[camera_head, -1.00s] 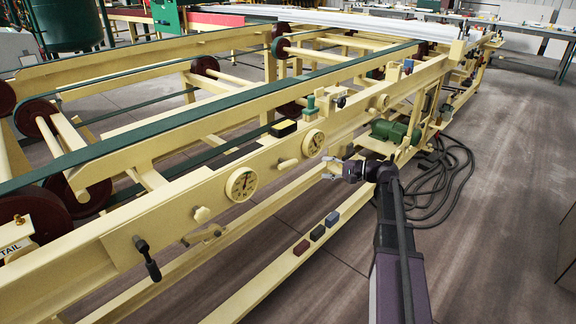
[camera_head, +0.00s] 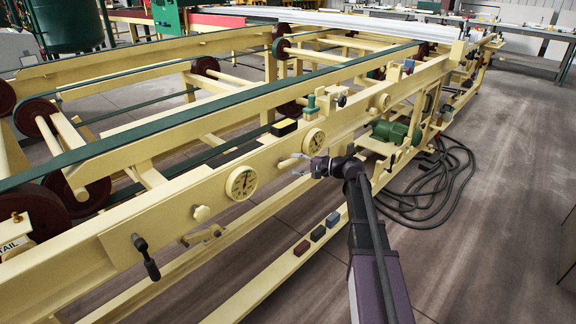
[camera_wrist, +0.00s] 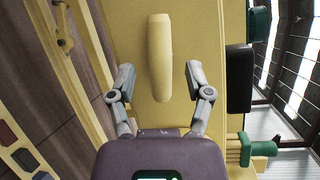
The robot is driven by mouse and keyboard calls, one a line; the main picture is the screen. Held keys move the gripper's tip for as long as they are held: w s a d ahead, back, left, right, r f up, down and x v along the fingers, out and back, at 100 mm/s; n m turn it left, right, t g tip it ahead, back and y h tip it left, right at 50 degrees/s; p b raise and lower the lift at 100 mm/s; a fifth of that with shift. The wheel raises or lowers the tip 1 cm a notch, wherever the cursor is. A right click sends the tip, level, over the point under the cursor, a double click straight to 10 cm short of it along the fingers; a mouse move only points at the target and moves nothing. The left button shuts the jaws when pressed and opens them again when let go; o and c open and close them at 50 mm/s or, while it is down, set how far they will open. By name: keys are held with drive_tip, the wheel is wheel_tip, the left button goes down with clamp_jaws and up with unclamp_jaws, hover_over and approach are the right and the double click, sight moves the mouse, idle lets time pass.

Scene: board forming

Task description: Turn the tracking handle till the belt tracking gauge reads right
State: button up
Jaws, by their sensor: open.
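A long cream handle (camera_wrist: 160,50) stands out from the cream side rail in the wrist view. It also shows in the head view (camera_head: 286,163), between two round dial gauges, one to its left (camera_head: 242,182) and one to its right (camera_head: 314,141). The dial readings are too small to tell, and I cannot tell which is the belt tracking gauge. My gripper (camera_wrist: 160,72) is open, with one finger on each side of the handle and a gap on both sides. In the head view my gripper (camera_head: 300,166) is close to the handle's end.
Several small blocks (camera_head: 318,234) lie on the lower beam. Floor to the right is clear except for dark hoses (camera_head: 430,190).

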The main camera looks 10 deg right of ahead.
sight(291, 164)
drive_tip(key=shift+x, duration=1.6)
clamp_jaws()
